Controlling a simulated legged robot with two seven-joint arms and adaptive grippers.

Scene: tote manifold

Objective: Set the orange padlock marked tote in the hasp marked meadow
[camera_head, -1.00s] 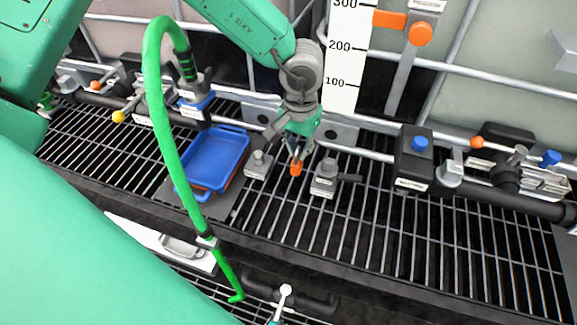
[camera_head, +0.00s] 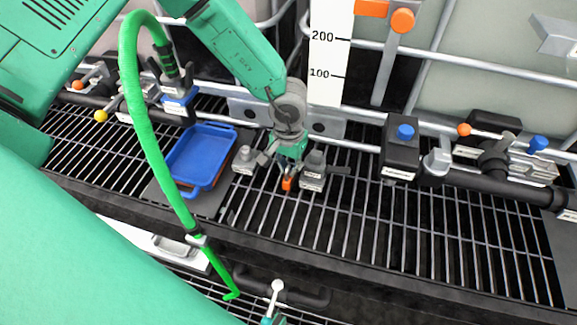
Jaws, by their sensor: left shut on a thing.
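My left gripper (camera_head: 289,170) is shut on the orange padlock (camera_head: 288,184), whose lower part shows under the fingers. The padlock's marking and shackle are hidden or too small to see. The gripper is above the grating, between two small grey labelled fixtures, a left one (camera_head: 243,160) and a right one (camera_head: 312,174). The padlock is close beside the right fixture; I cannot tell if they touch. The labels are too small to read, so I cannot tell which thing is the meadow hasp.
A blue tray (camera_head: 203,155) lies left of the gripper. A green hose (camera_head: 150,125) arches in front at left. A black box with a blue knob (camera_head: 405,132) and valves with pipes stand at right. The grating (camera_head: 350,225) in front is clear.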

